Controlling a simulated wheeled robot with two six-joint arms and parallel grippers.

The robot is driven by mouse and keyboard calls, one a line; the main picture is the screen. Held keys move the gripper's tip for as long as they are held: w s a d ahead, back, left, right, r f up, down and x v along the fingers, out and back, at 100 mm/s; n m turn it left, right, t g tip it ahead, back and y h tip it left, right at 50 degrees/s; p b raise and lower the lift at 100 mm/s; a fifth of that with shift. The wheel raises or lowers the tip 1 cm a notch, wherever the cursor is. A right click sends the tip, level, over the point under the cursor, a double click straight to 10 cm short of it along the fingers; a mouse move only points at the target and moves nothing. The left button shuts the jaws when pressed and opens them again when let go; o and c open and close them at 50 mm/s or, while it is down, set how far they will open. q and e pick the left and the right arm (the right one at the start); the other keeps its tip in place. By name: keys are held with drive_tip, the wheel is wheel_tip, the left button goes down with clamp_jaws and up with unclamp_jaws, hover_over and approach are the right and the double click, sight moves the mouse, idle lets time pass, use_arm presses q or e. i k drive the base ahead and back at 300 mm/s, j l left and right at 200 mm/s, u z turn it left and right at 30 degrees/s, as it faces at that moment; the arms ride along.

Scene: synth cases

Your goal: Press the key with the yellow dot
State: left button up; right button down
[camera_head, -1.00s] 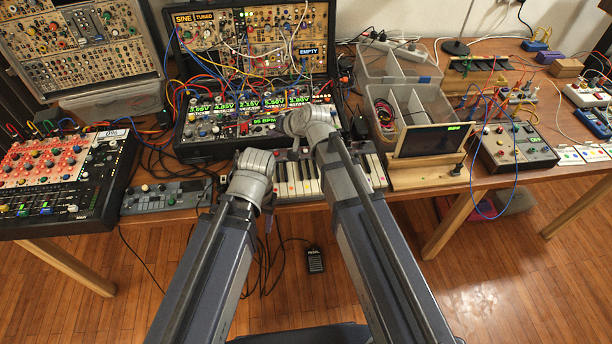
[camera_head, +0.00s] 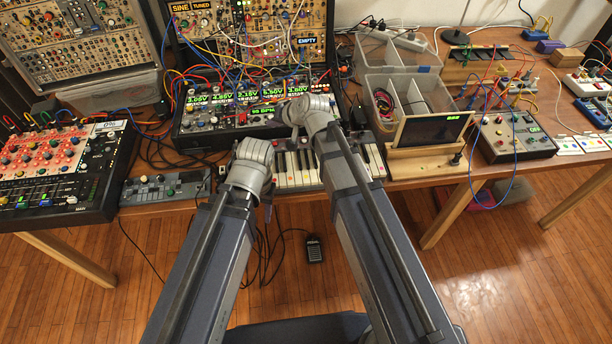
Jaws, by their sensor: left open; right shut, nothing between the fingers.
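The small keyboard (camera_head: 299,181) lies at the table's front edge, with white and black keys and a few tiny coloured marks. I cannot make out which key bears the yellow dot; my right arm covers part of the keys. My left gripper (camera_head: 262,198) is open at the keyboard's left end, mostly hidden by its own wrist. My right gripper (camera_head: 296,140) is shut and empty above the rear of the keyboard, largely hidden behind its wrist. I cannot tell whether either touches a key.
A synth case (camera_head: 215,140) with patch cables stands behind the keyboard. A red-topped mixer (camera_head: 55,165) and small grey unit (camera_head: 165,188) are to the left. A framed screen (camera_head: 432,132) and clear bins (camera_head: 405,85) are to the right. A pedal (camera_head: 314,249) lies on the floor.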

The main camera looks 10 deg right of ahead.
sight(306, 181)
drive_tip(key=j+z, duration=0.3)
drive_tip(key=k+j+z, duration=0.1)
drive_tip(key=j+z, duration=0.2)
drive_tip(key=j, duration=0.2)
drive_tip(key=k+j+z, duration=0.1)
drive_tip(key=j+z, duration=0.2)
drive_tip(key=k+j+z, duration=0.3)
drive_tip(key=i+j, duration=0.1)
drive_tip(key=j, duration=0.05)
